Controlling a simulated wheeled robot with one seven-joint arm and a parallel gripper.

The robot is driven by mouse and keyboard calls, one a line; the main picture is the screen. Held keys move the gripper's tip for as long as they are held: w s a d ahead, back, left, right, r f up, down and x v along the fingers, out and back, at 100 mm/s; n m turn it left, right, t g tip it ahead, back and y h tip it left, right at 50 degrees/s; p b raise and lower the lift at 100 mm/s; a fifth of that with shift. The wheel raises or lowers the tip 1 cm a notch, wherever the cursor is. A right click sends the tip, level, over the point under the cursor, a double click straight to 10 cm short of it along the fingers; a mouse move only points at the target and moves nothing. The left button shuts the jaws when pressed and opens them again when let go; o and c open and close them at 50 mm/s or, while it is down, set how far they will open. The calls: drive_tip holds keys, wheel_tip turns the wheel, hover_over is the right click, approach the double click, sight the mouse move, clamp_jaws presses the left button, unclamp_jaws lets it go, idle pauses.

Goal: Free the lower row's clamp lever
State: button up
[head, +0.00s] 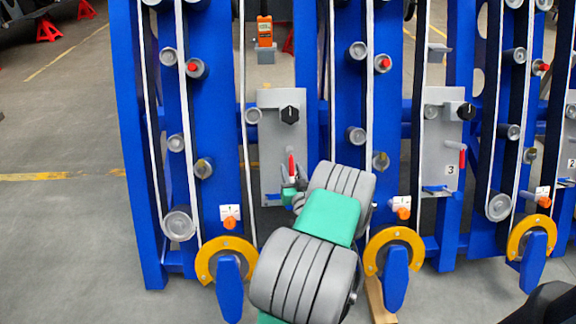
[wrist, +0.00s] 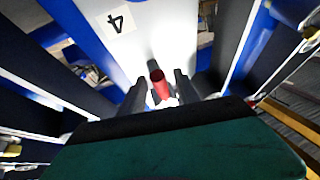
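A red clamp lever (head: 291,165) stands on a grey plate (head: 270,130) in the middle of the head view. In the wrist view the red lever (wrist: 160,84) sits in front of the pale plate marked 4 (wrist: 118,19). My gripper (wrist: 160,90) has its two dark fingers apart, one on each side of the lever, with a gap showing on both sides. In the head view my gripper (head: 296,184) is at the lower end of the lever, and my arm hides the plate's lower right part.
Similar grey plates stand to the right, one marked 3 (head: 442,125) with its own red lever (head: 463,156). Blue uprights, white belts and rollers flank the plate closely. Open floor lies at the left.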

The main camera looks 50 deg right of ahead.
drive_tip(key=x, duration=0.3)
drive_tip(key=shift+w+d, duration=0.25)
drive_tip(key=shift+w, duration=0.05)
clamp_jaws()
idle(1.2)
